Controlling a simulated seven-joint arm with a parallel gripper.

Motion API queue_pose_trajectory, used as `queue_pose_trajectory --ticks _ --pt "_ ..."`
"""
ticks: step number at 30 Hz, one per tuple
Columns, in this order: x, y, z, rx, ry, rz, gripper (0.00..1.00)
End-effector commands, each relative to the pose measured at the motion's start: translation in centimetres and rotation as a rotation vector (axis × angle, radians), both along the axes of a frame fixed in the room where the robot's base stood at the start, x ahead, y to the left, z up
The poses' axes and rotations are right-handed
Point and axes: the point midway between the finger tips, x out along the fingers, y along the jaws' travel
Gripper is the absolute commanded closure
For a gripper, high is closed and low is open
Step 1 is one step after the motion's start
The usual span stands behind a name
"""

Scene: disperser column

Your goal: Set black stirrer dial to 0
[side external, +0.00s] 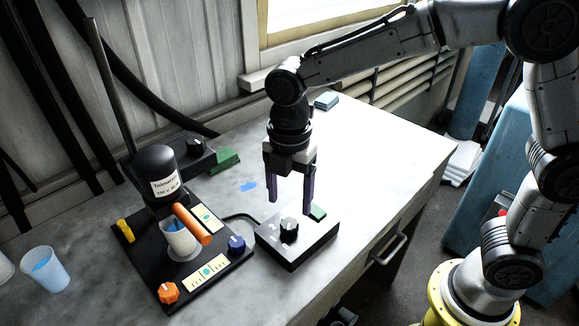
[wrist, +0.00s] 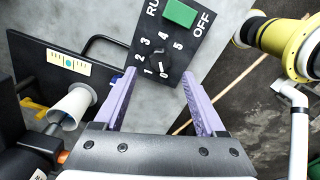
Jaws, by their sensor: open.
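The black stirrer dial (side external: 289,229) stands on top of a black control box (side external: 297,250) on the bench. In the wrist view the dial (wrist: 161,59) has white numbers 0 to 5 around it; it is black on black, and I cannot tell clearly which number it points to. A green switch (wrist: 180,13) with RUN and OFF labels is on the same box. My gripper (side external: 290,205) points down above the box, its two purple fingers apart and empty. In the wrist view the fingertips (wrist: 159,74) lie either side of the dial area, not visibly touching it.
Left of the box is a black stirrer base (side external: 230,263) with an orange knob (side external: 168,293), blue knob (side external: 237,243), white cup (side external: 180,240) and orange cylinder (side external: 193,224). A dark column motor (side external: 160,175) rises above it. Bench right of the box is clear to its edge.

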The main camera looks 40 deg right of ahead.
Motion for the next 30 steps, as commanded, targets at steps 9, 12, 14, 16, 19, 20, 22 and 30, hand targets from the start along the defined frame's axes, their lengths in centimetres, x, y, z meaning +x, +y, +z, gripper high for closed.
queue_pose_trajectory --ticks 9,12,14,16,19,20,22,30 --pt "0.1 0.0 6.1 0.001 -0.004 0.001 0.27" --pt "0.0 0.0 7.1 0.0 -0.001 0.001 0.27" --pt "0.0 0.0 7.5 0.001 -0.002 0.001 0.27" --pt "0.0 0.0 7.7 0.0 -0.001 0.001 0.27" --pt "0.0 0.0 7.8 0.0 0.0 0.001 0.27" --pt "0.0 0.0 7.8 0.0 0.0 0.001 0.27" --pt "0.0 0.0 7.8 0.0 0.0 0.001 0.27" --pt "0.2 -1.8 9.9 0.021 -0.05 -0.046 0.27"
